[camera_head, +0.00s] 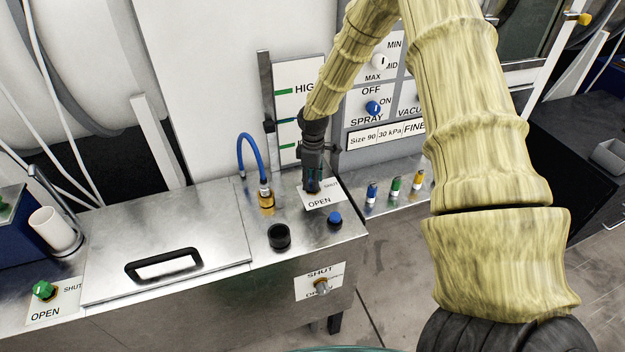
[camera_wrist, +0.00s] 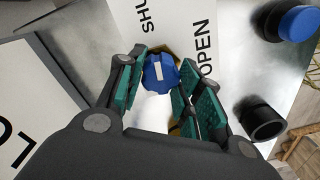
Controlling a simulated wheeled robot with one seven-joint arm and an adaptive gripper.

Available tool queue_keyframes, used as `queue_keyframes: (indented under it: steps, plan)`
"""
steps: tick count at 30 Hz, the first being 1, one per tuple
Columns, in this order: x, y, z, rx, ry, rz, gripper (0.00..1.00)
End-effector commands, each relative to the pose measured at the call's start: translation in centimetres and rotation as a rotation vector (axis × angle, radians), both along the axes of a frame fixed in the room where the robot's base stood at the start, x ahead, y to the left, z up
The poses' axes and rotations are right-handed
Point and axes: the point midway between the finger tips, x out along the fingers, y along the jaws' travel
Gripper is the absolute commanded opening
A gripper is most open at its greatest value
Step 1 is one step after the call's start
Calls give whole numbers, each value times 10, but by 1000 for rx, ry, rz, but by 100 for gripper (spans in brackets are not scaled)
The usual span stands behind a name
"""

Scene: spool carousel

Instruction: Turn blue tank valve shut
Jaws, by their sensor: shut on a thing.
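The blue valve knob (camera_wrist: 160,72) sits between my gripper's two green-padded fingers in the wrist view. It has a white pointer mark, and I cannot tell exactly which label the mark faces. My gripper (camera_head: 313,187) is shut on this knob, pointing down at the steel tank top. The white label plate (camera_head: 325,197) beneath it reads SHUT and OPEN; it also shows in the wrist view (camera_wrist: 185,22). In the head view my gripper mostly hides the knob.
A brass fitting (camera_head: 266,198) with a blue hose (camera_head: 243,150) stands left of my gripper. A black socket (camera_head: 279,237) and a blue button (camera_head: 335,218) are in front. A green valve (camera_head: 43,290) is far left. Several small bottles (camera_head: 395,187) stand right. A sign panel (camera_head: 298,95) rises behind.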

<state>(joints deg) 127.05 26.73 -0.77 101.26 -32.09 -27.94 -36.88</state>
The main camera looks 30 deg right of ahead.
Motion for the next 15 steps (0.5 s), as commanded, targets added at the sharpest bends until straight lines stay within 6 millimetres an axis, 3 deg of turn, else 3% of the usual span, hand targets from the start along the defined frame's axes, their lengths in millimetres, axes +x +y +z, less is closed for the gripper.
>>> queue_keyframes:
  steps: [15]
  plan:
    - [1,-1,1,-2,-2,114,12]
